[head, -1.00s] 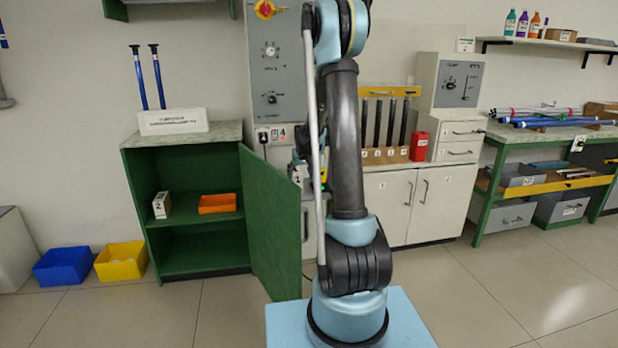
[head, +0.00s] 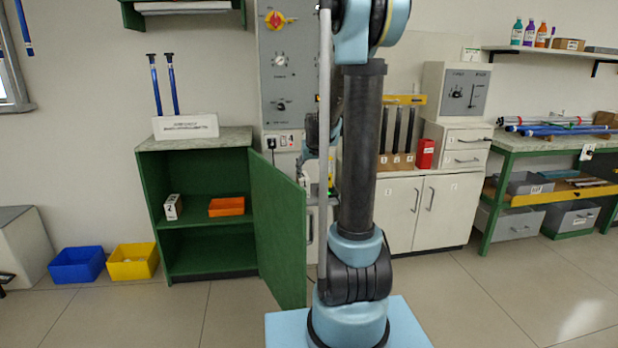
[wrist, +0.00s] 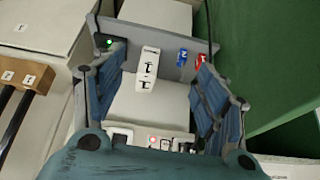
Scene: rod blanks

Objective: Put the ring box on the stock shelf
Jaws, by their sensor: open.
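A small white box with black markings (wrist: 148,68) shows in the wrist view between the two blue-padded fingers of my gripper (wrist: 162,85). The fingers are open, with a gap on each side of the box. Another small white box marked 2 (head: 172,207) stands on the upper level inside the green cabinet (head: 200,148). The frames do not show which of these is the ring box. I cannot tell which shelf is the stock shelf.
An orange tray (head: 227,206) lies beside box 2. Blue (head: 77,265) and yellow (head: 132,262) bins stand on the floor at left. White cupboards (head: 440,212) and a green-framed bench (head: 545,139) are at right. Floor at the front right is clear.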

